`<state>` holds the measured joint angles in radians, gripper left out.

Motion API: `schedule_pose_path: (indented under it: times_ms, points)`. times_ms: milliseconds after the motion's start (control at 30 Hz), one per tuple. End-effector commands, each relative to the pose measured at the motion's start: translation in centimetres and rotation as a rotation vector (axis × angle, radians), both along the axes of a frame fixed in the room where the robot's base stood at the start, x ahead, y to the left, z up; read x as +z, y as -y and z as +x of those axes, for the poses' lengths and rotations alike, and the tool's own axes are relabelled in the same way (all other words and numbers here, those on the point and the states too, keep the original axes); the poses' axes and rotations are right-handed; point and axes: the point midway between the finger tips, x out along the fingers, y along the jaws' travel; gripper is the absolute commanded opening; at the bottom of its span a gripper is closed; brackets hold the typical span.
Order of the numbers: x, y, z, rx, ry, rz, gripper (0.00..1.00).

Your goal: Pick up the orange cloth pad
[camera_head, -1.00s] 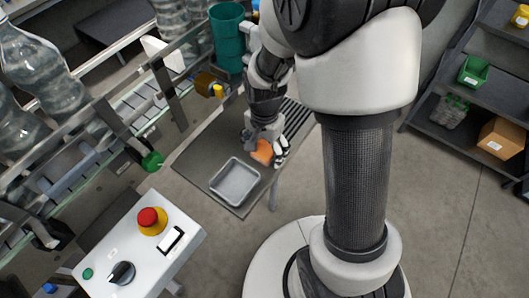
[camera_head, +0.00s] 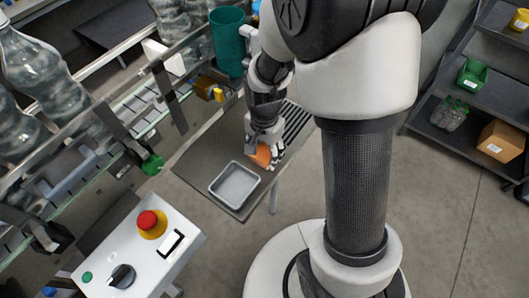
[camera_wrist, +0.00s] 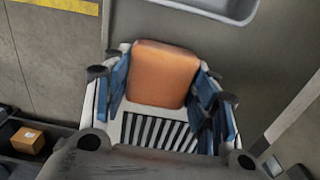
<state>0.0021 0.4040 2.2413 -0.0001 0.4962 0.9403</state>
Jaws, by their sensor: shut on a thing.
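The orange cloth pad (camera_wrist: 162,74) sits between the blue-lined fingers of my gripper (camera_wrist: 163,88) in the wrist view, with the fingers shut on its left and right sides. In the head view the pad (camera_head: 262,155) shows partly, below my gripper (camera_head: 264,152), over the dark side table. My fingers and wrist hide part of it there. I cannot tell for sure whether the pad is clear of the table surface.
A grey tray (camera_head: 214,190) lies on the dark table (camera_head: 190,163) close to the pad; its edge also shows in the wrist view (camera_wrist: 205,12). A slotted grille is at the table's far end. The conveyor with bottles and a teal bin (camera_head: 228,45) stand to the left.

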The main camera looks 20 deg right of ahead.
Motion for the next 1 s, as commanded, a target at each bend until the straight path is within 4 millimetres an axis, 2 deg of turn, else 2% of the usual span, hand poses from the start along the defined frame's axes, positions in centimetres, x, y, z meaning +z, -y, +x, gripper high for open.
schedule_pose_path:
  times_ms: [167, 367, 467, 700, 800, 1000]
  points:
    - [0.5, 0.0, 0.0, 0.0, 0.001, 0.0, 0.3]
    - [2.9, 0.0, 0.1, 0.0, 0.004, 0.0, 0.3]
    - [5.2, 0.0, 0.1, 0.0, 0.005, 0.0, 0.3]
    - [12.5, 0.0, 0.1, 0.0, 0.006, 0.0, 0.3]
    - [15.1, 0.0, 0.1, 0.0, 0.005, 0.0, 0.3]
    - [18.6, 0.0, 0.1, 0.0, 0.004, 0.0, 0.3]
